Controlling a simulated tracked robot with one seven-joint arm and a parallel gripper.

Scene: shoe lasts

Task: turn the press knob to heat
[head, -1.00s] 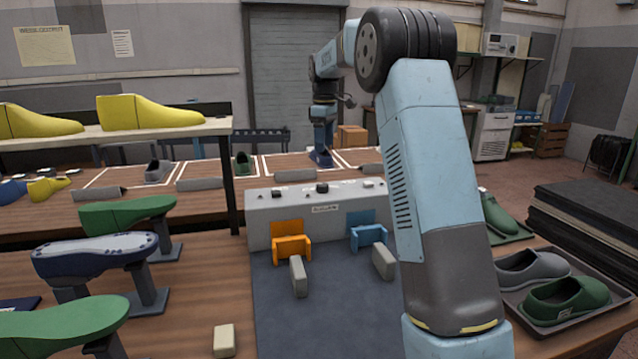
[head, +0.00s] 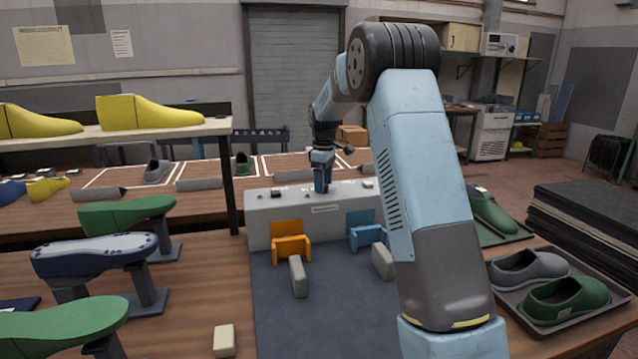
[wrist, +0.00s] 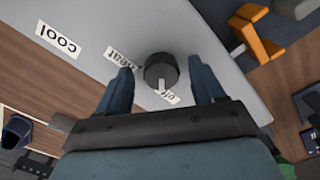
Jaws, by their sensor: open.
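The press (head: 290,212) is a long light-grey box behind the dark mat. Its dark round knob (wrist: 161,66) shows in the wrist view, with a white pointer mark toward the "off" label (wrist: 172,97). The "heat" label (wrist: 120,58) lies left of the knob, and the "cool" label (wrist: 58,40) farther left. My gripper (wrist: 163,72) is open, one finger on each side of the knob, with gaps showing. In the head view my gripper (head: 322,183) points down at the press top and hides the knob.
An orange bracket (head: 291,246) and a blue bracket (head: 368,233) stand at the press front. Grey blocks (head: 298,277) lie on the mat (head: 320,318). Shoe lasts on stands (head: 95,255) are at the left; a shoe tray (head: 510,296) is at the right.

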